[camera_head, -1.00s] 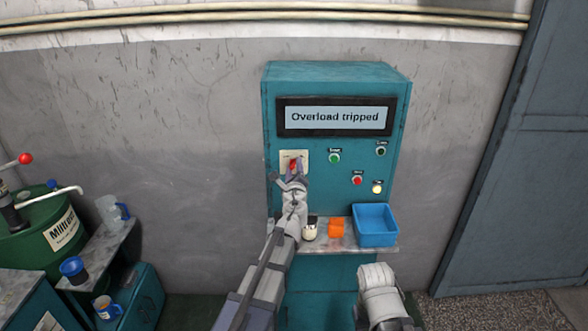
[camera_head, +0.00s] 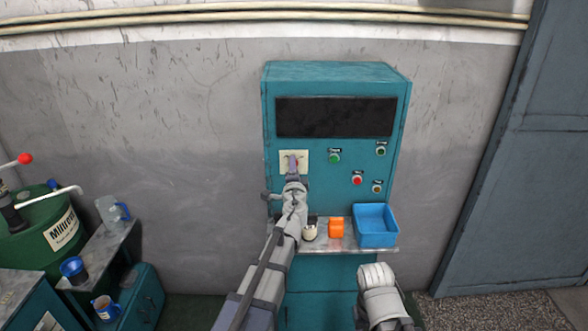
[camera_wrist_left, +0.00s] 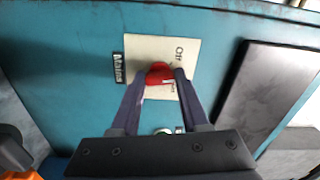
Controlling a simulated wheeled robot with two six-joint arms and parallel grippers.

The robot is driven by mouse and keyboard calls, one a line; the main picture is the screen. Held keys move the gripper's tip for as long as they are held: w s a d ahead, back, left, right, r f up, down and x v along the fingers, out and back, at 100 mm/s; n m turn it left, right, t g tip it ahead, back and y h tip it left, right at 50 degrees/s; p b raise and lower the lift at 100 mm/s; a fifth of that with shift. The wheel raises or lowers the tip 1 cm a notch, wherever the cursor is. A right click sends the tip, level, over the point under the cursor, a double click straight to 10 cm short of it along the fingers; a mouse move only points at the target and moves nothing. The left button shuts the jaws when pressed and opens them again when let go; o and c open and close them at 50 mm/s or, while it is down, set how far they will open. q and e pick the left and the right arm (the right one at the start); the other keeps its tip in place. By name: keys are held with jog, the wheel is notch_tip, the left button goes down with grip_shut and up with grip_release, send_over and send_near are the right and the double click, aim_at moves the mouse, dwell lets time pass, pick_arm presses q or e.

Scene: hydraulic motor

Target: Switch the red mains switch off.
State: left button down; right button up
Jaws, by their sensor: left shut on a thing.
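The red mains switch (camera_wrist_left: 160,74) sits on a cream plate (camera_wrist_left: 142,48) marked "Mains" and "Off" on the teal cabinet's front. In the head view the plate (camera_head: 285,157) is at the cabinet's left, with the switch mostly hidden behind my gripper. My left gripper (camera_head: 293,158) is at the plate, and in the left wrist view its two fingers (camera_wrist_left: 160,80) are shut on the red knob, one on each side. The cabinet's display (camera_head: 335,117) is dark and blank. My right arm shows at the lower right, but its gripper cannot be made out.
Green and red buttons (camera_head: 357,179) are to the right of the plate. A shelf below holds a blue bin (camera_head: 375,226), an orange block (camera_head: 336,228) and a small white-and-dark item (camera_head: 309,230). A green drum (camera_head: 40,230) and mugs stand at the left.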

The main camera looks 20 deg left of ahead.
pick_arm(q)
jog(key=n, duration=0.7)
jog(key=shift+s, duration=0.1)
dwell(0.6)
jog(key=shift+c, duration=2)
grip_release()
jog(key=v, duration=0.7)
jog(key=shift+s, duration=0.4)
jog(key=shift+d, duration=0.1)
